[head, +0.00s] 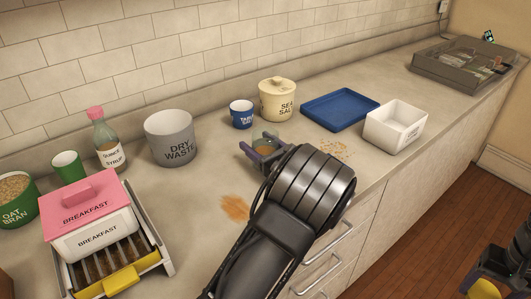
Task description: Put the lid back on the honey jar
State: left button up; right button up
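My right gripper (484,284) is low at the bottom right, away from the counter and cut off by the picture edge. A yellow thing (484,290), possibly the lid, shows between its fingers, mostly out of view.
Behind the jar are a blue cup (241,114), a sea salt crock (278,101) and a blue tray (340,109). A white bin (396,126) stands to the right, a dry waste bin (171,138) to the left. An orange-brown spill (235,208) and crumbs (335,150) lie nearby.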

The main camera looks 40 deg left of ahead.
pick_arm(q)
grip_shut()
notch_tip(320, 180, up, 10)
pick_arm(e)
jog(key=shift+r, duration=0.25)
dwell(0.6)
dwell(0.5)
pick_arm(q)
jog(key=shift+o, duration=0.7)
grip_release()
grip_shut()
jog(key=shift+r+p, duration=0.1)
jog(key=shift+p, duration=0.2)
